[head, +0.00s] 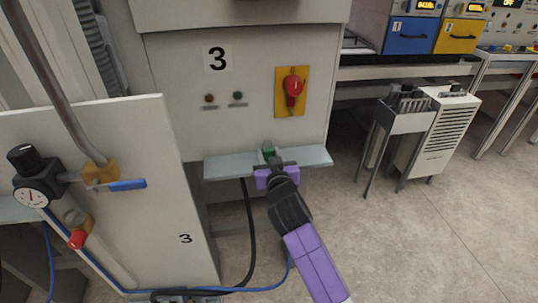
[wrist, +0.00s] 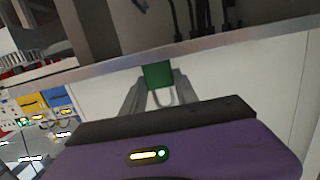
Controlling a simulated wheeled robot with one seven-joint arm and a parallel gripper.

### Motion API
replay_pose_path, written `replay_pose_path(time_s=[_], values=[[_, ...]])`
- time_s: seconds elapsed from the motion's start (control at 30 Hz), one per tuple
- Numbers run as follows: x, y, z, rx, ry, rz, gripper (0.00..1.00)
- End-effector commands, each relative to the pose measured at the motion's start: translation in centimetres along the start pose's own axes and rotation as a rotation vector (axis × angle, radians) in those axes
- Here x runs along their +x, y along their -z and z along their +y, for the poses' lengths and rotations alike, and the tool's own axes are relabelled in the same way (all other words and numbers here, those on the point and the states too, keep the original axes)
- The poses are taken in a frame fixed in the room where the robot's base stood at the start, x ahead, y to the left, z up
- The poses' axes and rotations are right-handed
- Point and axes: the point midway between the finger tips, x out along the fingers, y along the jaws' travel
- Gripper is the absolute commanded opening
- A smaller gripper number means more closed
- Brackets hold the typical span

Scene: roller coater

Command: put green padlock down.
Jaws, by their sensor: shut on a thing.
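The green padlock (wrist: 157,74) is between the two fingers of my gripper (wrist: 158,92) in the wrist view, with its metal shackle (wrist: 160,97) pointing back toward the gripper body. In the head view the padlock (head: 268,149) is a small green patch just beyond my gripper (head: 271,160), over the narrow grey shelf (head: 230,166) on the front of the cabinet marked 3. My gripper is shut on the padlock. I cannot tell whether the padlock touches the shelf. The gripper hides part of the padlock and the middle of the shelf.
The cabinet (head: 175,80) has a red rotary switch (head: 293,87) on a yellow plate above the shelf. A white panel with a gauge (head: 31,193) and blue-handled valve (head: 122,185) stands at left. A black cable (head: 249,225) hangs below the shelf. Both shelf ends look bare.

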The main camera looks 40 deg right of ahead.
Motion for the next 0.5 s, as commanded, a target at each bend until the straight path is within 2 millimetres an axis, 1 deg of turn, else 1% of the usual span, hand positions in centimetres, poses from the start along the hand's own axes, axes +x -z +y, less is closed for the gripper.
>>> replay_pose_path(time_s=[0.2,0.33,0.37,0.43,0.47,0.5], values=[[0.0,0.08,-0.01,0.001,0.0,0.002,0.0],[0.07,-0.34,0.0,0.001,0.0,0.002,0.0],[0.04,-0.21,0.01,0.0,0.0,0.001,0.42],[0.04,-0.19,0.0,0.0,0.0,0.0,0.55],[0.04,-0.19,0.01,0.0,0.0,0.0,0.58],[0.04,-0.19,0.01,0.0,0.0,0.0,0.58]])
